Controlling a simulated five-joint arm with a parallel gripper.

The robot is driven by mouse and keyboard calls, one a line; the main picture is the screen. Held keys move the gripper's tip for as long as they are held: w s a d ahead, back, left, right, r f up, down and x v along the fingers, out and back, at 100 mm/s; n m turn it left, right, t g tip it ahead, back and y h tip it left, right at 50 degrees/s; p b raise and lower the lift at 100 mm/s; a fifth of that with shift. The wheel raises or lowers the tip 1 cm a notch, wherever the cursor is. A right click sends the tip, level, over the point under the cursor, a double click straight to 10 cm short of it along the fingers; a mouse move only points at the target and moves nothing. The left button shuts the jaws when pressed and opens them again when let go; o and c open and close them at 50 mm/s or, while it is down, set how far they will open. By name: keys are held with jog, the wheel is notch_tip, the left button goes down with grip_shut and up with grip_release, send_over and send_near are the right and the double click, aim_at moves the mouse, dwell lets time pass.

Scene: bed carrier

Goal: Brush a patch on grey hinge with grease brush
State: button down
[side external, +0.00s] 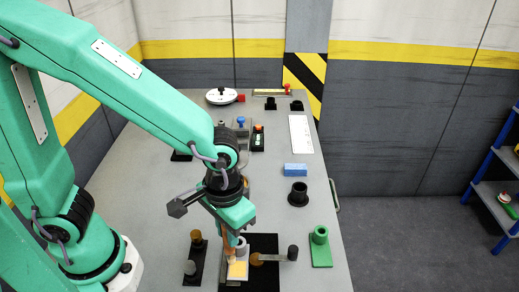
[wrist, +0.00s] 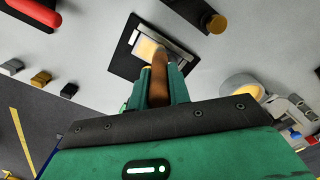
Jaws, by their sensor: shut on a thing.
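My gripper (wrist: 160,84) is shut on the brown handle of the grease brush (wrist: 159,70) in the wrist view. The brush points away from me toward a grey metal plate, apparently the grey hinge (wrist: 178,54), on a black base (wrist: 122,62). A pale yellow-orange patch (wrist: 146,48) shows on the plate, right by the brush's far end. In the side view my gripper (side external: 235,240) is low over the pale patch (side external: 237,271) near the front edge of the bench. The bristles are not clear, and I cannot tell whether they touch the surface.
A black stand with knobs (side external: 196,262) is left of the work, and a grey arm with a brown knob (side external: 272,258) is close on its right. A green fixture (side external: 320,247), a black socket (side external: 297,195) and a blue block (side external: 295,170) stand farther right.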

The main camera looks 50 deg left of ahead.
jog(key=shift+s+d, duration=0.1)
jog(key=shift+d, duration=0.05)
jog(key=shift+d+f, duration=0.1)
jog(key=shift+d, duration=0.75)
notch_tip(320, 180, up, 7)
dwell(1.2)
